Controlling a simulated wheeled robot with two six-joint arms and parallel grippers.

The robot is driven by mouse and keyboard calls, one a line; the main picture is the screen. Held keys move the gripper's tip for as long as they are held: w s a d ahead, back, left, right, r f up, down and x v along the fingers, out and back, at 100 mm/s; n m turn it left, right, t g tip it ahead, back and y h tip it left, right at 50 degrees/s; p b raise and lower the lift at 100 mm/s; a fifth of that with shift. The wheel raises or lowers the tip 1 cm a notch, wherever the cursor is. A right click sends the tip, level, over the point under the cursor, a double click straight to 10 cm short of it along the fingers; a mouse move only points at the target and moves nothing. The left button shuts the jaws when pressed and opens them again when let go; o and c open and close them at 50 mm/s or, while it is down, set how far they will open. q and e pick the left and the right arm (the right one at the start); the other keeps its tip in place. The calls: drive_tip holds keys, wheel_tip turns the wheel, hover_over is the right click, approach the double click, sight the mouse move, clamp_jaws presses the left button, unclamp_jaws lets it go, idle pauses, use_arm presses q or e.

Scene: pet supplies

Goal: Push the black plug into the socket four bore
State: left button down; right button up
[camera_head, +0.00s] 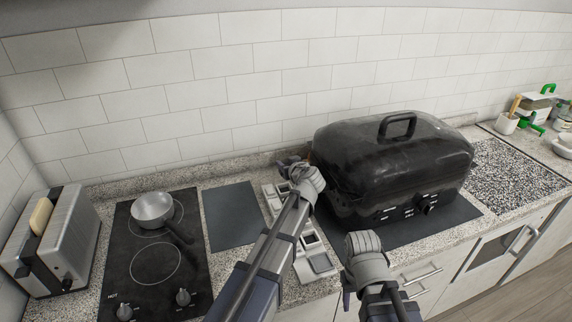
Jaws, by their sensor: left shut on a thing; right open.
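A pale power strip (318,262) with several square sockets runs front to back on the counter, beside the black roaster. My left arm crosses over it and hides part of it. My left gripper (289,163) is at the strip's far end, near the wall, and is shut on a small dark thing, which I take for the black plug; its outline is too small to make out. Whether the plug touches a socket cannot be told. My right gripper (347,290) is open near the counter's front edge, right of the strip's near end. I cannot tell which socket is number four.
The black roaster (390,165) stands close on the right, on a dark mat. A dark grey board (232,216) lies left of the strip. Further left are a hob (150,285) with a metal pan (152,209) and a toaster (65,245). A speckled mat (515,175) lies far right.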

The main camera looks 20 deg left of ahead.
use_arm(q)
drive_tip(key=shift+r+p, duration=0.35)
drive_tip(key=shift+r, duration=0.5)
use_arm(e)
drive_tip(key=shift+r, duration=0.85)
use_arm(q)
drive_tip(key=shift+f, duration=0.2)
use_arm(e)
drive_tip(key=shift+f, duration=0.15)
use_arm(q)
wheel_tip(320, 180, down, 7)
drive_tip(key=b, duration=0.7)
use_arm(e)
wheel_tip(320, 180, down, 7)
use_arm(q)
drive_tip(key=shift+f+b, duration=1.45)
drive_tip(key=shift+b, duration=0.2)
use_arm(e)
drive_tip(key=shift+f, duration=1.45)
use_arm(q)
drive_tip(key=shift+r, duration=0.1)
use_arm(e)
drive_tip(key=shift+r, duration=0.1)
use_arm(q)
drive_tip(key=shift+c, duration=2.1)
unclamp_jaws()
